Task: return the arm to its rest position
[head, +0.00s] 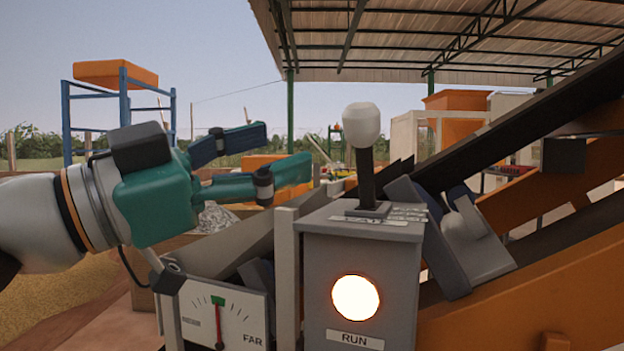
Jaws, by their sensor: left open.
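The lever stands upright on top of a grey control box (318,255). A round lamp (356,298) on the box front glows bright, above a label reading RUN. My right gripper is not in view.
A dial panel (235,318) with a red needle and the word FAR sits below the gripper. An orange conveyor frame (560,290) with a dark belt (510,130) slopes up to the right. A blue rack (124,110) stands far behind at the left.

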